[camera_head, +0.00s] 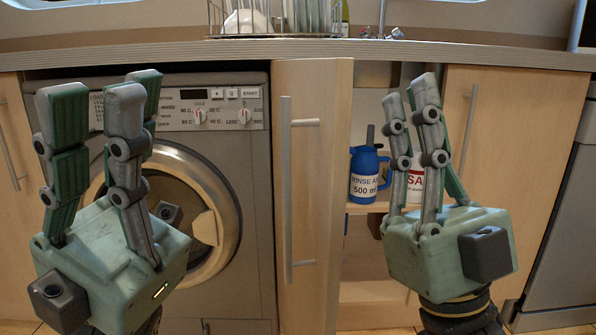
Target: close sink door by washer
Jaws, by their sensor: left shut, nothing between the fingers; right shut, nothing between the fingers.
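The sink door (327,180) is a light wood panel with a long vertical bar handle (286,190). It stands ajar, just right of the washer (215,165), and the cabinet interior (365,250) shows to its right. My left gripper (105,100) is raised in front of the washer, left of the door, shut and empty. My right gripper (411,95) is raised in front of the cabinet opening, right of the door, shut and empty. Neither gripper appears to touch the door. The door's lower end is cut off by the frame.
A blue jug (367,174) and a white and red container (415,182) stand on the cabinet shelf, partly behind my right gripper. A closed wood door (520,150) is at the right. The countertop (300,48) runs above, with a dish rack (275,20).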

